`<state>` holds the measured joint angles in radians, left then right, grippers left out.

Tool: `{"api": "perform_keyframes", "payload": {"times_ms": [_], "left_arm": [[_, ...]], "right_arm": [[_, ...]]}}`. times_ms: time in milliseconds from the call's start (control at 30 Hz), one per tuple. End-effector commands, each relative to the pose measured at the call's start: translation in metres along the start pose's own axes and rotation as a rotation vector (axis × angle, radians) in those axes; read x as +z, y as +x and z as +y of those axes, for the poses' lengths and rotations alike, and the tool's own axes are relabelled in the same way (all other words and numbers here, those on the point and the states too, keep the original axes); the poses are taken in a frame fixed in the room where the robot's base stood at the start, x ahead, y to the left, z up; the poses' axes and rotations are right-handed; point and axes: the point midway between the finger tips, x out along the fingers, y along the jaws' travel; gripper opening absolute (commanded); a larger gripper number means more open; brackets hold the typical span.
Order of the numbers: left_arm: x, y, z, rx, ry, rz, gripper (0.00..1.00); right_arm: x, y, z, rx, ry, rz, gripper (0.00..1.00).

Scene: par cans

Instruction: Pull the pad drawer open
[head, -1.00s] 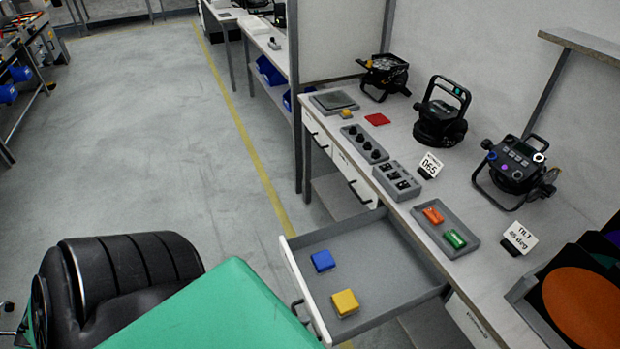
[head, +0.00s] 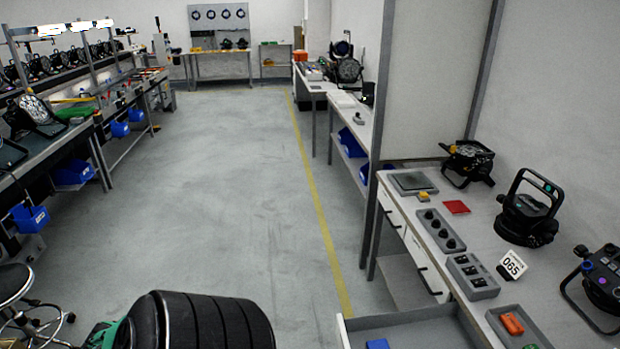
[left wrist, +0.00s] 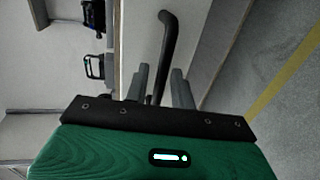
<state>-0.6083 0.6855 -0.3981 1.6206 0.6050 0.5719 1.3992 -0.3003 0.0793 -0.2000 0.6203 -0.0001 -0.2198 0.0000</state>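The pad drawer (head: 402,326) stands out from the workbench at the bottom of the head view, pulled open and cut off by the picture edge. A blue pad (head: 377,344) shows inside it at the very edge. In the left wrist view a black bar handle (left wrist: 166,45) stands on a pale front. The two grey fingers of my left gripper (left wrist: 159,88) sit on either side of the handle's near part, with gaps showing, so the gripper looks open around it. Neither gripper shows in the head view.
The bench carries a grey tray with an orange block (head: 512,324), a switch box (head: 472,276), a knob panel (head: 440,231), a red pad (head: 456,207) and several black lamps (head: 528,215). A closed drawer handle (head: 428,281) is further along.

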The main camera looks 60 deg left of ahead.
Motion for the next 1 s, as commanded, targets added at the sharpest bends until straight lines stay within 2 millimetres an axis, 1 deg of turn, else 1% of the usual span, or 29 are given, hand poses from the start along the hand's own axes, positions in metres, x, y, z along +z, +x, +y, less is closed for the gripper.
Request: {"api": "perform_keyframes", "payload": {"times_ms": [167, 600, 700, 800, 900, 1000], "left_arm": [[0.0, -0.018, -0.002, -0.004, 0.0, 0.0, 0.25], [0.0, -0.097, -0.003, -0.006, 0.0, -0.001, 0.25], [0.0, -0.112, -0.002, -0.004, 0.0, -0.001, 0.25], [0.0, -0.124, -0.002, -0.003, 0.0, 0.0, 0.25], [0.0, -0.132, -0.002, -0.003, 0.0, 0.0, 0.25], [0.0, -0.136, -0.001, -0.001, 0.0, 0.0, 0.25]], "right_arm": [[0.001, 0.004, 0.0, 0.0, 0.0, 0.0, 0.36], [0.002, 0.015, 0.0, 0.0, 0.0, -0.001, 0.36], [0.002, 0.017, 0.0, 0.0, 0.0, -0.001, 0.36], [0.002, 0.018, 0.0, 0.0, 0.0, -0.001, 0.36], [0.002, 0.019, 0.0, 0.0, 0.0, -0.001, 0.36], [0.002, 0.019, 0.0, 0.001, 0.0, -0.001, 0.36]]}}
